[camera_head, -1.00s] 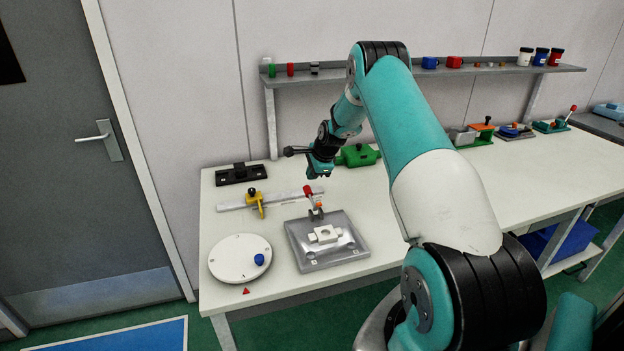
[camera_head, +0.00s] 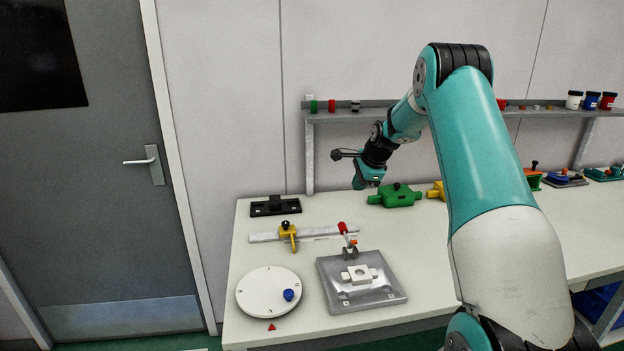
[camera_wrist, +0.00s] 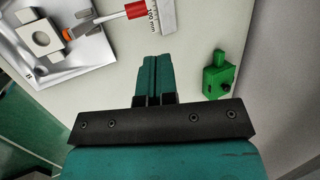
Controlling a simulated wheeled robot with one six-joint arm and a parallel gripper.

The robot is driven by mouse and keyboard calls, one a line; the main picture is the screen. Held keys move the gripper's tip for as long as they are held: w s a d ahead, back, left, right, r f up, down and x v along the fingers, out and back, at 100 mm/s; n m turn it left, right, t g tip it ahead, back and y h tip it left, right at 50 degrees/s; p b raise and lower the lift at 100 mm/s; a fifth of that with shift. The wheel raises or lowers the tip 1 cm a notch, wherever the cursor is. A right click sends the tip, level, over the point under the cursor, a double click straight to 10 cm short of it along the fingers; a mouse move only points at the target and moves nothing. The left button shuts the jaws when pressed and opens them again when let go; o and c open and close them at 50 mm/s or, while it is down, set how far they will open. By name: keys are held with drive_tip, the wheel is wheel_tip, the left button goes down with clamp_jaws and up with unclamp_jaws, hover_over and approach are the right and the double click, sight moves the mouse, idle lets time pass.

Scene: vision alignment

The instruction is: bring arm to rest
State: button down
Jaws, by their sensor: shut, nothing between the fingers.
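My gripper (camera_head: 367,178) hangs in the air above the back of the white workbench (camera_head: 300,275), in front of the wall. In the wrist view my gripper (camera_wrist: 157,62) has its two teal fingers together with nothing between them. My arm reaches across the right side of the head view and hides part of the bench. In the head view, a green block-shaped fixture (camera_head: 397,197) sits on the bench to the right of the gripper and a little below it. It also shows in the wrist view (camera_wrist: 216,78), right of the fingers.
A silver plate with a white square part (camera_head: 345,297) and red-handled clamp (camera_head: 343,228) lies below the gripper. A round white disc (camera_head: 262,290), yellow slider on a rail (camera_head: 288,233) and black fixture (camera_head: 275,206) are left. A shelf (camera_head: 330,115) runs along the wall.

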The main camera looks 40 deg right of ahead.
drive_tip(key=s+a+r+n+g+y, duration=0.1)
drive_tip(key=s+a+r+n, duration=0.3)
drive_tip(key=a, duration=0.7)
drive_tip(key=s+a+r+n+y, duration=0.1)
drive_tip(key=s+a+r+n, duration=0.15)
drive_tip(key=a+n, duration=0.55)
drive_tip(key=s+a+r+n+g+y, duration=0.1)
drive_tip(key=s+a+r+n, duration=0.15)
drive_tip(key=a, duration=1.05)
drive_tip(key=s+a+n+g, duration=0.1)
drive_tip(key=s+a+n, duration=0.3)
drive_tip(key=s, duration=0.4)
drive_tip(key=s+a+n+g, duration=0.1)
drive_tip(key=s+a+n, duration=0.4)
drive_tip(key=s, duration=0.3)
drive_tip(key=s+a+r+n+g+y+b, duration=0.1)
drive_tip(key=s+a+n, duration=0.4)
drive_tip(key=s, duration=0.4)
drive_tip(key=shift+n, duration=0.65)
drive_tip(key=shift+a+r, duration=0.1)
